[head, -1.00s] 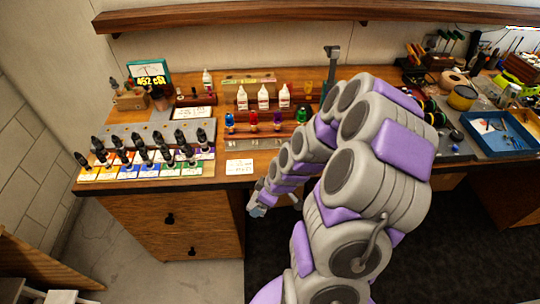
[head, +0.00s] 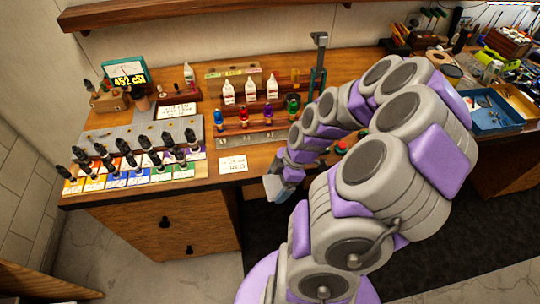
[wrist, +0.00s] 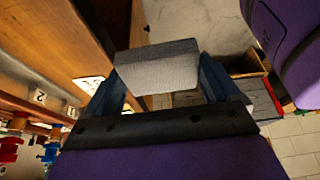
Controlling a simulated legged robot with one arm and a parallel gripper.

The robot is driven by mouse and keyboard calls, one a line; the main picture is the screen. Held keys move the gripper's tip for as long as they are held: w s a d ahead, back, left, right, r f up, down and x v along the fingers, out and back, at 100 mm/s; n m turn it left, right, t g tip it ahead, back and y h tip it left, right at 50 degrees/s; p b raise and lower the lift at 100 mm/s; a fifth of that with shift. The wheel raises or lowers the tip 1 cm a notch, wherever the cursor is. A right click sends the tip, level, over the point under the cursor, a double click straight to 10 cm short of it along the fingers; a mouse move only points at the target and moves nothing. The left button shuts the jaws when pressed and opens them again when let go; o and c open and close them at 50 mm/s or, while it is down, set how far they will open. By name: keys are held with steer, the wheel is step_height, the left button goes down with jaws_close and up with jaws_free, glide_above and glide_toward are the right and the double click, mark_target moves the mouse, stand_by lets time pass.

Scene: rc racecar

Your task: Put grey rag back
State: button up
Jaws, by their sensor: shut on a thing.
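My gripper (wrist: 157,88) is shut on the grey rag (wrist: 158,68), a folded light grey cloth block held between two dark blue fingers in the wrist view. In the head view my gripper (head: 277,186) is near the front edge of the workbench (head: 200,195), with the rag small at its tip. The rag's far side is hidden, and a landing spot for it cannot be told from these views.
Several dark shock absorbers (head: 150,150) stand on coloured cards at the bench's left. White bottles (head: 250,92) and a rack of coloured parts (head: 250,122) stand behind. A blue tray (head: 490,112) lies at right. Open floor shows below the bench front.

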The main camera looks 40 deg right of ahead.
steer(key=w, duration=0.4)
steer(key=shift+w+d+f, duration=0.15)
steer(key=shift+d, duration=0.15)
steer(key=b, duration=0.2)
glide_above(265, 160)
steer(key=s, duration=0.3)
steer(key=shift+w+d+f, duration=0.25)
steer(key=shift+d+f, duration=0.1)
steer(key=shift+f, duration=0.25)
steer(key=shift+w+a+r, duration=0.15)
steer(key=shift+w+a, duration=0.15)
steer(key=shift+a, duration=0.25)
steer(key=shift+w, duration=0.3)
steer(key=f, duration=0.1)
steer(key=d+f+b, duration=0.1)
steer(key=d+f, duration=0.1)
steer(key=shift+w+d+f, duration=0.25)
steer(key=shift+w+f, duration=0.1)
steer(key=shift+f, duration=0.05)
steer(key=shift+a+r, duration=0.25)
steer(key=shift+a, duration=0.3)
steer(key=shift+a+f+b, duration=0.25)
steer(key=shift+a+b, duration=0.05)
steer(key=shift+b, duration=0.15)
steer(key=o, duration=0.8)
steer(key=shift+d, duration=0.1)
steer(key=shift+c, duration=0.2)
steer(key=shift+o, duration=0.8)
steer(key=shift+d, duration=0.35)
